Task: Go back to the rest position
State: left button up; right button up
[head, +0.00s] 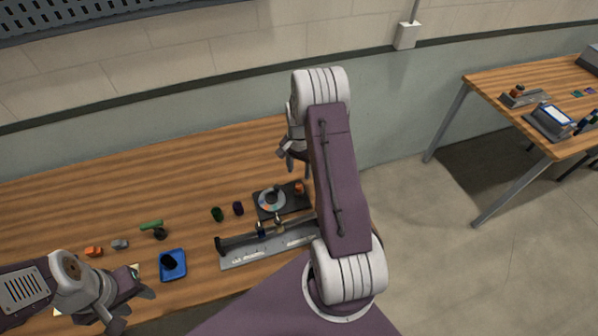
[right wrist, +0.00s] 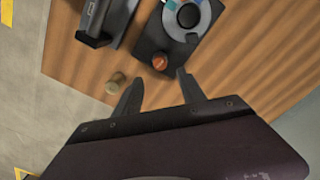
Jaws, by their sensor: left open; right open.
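My right gripper (head: 287,156) is raised above the table's right part, partly hidden by its arm in the head view. In the right wrist view, its two fingers (right wrist: 158,92) are apart with nothing between them. My left gripper (head: 128,302) is low at the front left, its fingers apart and empty, left of the blue tray. A green roller (head: 217,214) and a dark purple roller (head: 238,208) stand on the table left of a black device with a round dial (head: 272,199). The dial also shows in the right wrist view (right wrist: 187,16).
A blue tray (head: 172,272) holds a dark piece. An orange block (head: 94,252), a grey piece (head: 120,244) and a green tool (head: 152,225) lie to the left. A long metal fixture (head: 270,247) lies in front of the device. A second table (head: 505,85) stands right.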

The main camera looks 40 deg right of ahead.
jog(key=w+a+r+n+t+b, duration=0.1)
jog(key=w+a+r+n, duration=0.1)
jog(key=w+a+r, duration=0.3)
jog(key=s+a+r+n+t+b, duration=0.1)
jog(key=s+a+r+n, duration=0.15)
jog(key=a, duration=0.25)
jog(key=s+a+r+n, duration=0.1)
jog(key=s+a+r, duration=0.2)
jog(key=a, duration=0.2)
jog(key=s+a+n, duration=0.2)
jog(key=s+n, duration=0.1)
jog(key=s, duration=0.4)
jog(key=s+a+f+n, duration=0.1)
jog(key=s+n, duration=0.3)
jog(key=s, duration=0.3)
jog(key=shift+a+f+g, duration=0.3)
jog(key=shift+a+g, duration=0.05)
jog(key=shift+g, duration=0.05)
